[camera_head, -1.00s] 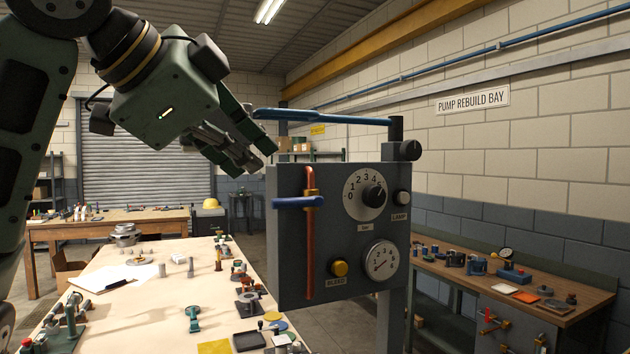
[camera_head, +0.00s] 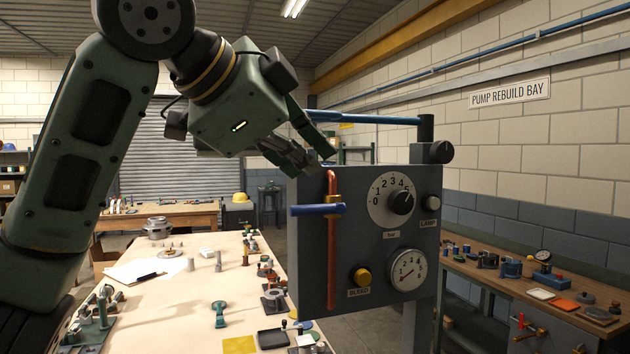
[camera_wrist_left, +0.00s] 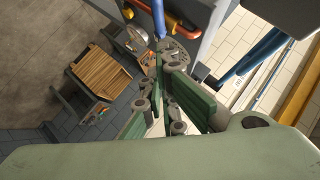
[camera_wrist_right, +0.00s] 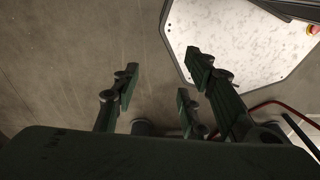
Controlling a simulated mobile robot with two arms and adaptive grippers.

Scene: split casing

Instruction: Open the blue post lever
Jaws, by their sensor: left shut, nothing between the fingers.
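The blue post lever (camera_head: 378,119) is a long bar running left from a dark upright post (camera_head: 427,135) above the grey panel's right side. Its free end meets my left gripper's fingers in the picture; I cannot tell whether they touch. My left gripper (camera_head: 318,161) is shut and empty, above the panel's top left corner. Its closed fingers (camera_wrist_left: 165,85) show in the left wrist view, with a thick blue bar (camera_wrist_left: 252,54), probably the lever, off to the right. My right gripper (camera_wrist_right: 160,92) shows only in its own wrist view, fingers apart and empty, over the floor.
The grey panel (camera_head: 345,270) carries a red pipe with a small blue handle (camera_head: 317,209), a numbered dial (camera_head: 391,199), a gauge (camera_head: 406,270) and a yellow button (camera_head: 361,276). A bench with several parts (camera_head: 180,300) lies left; another bench (camera_head: 560,300) stands right.

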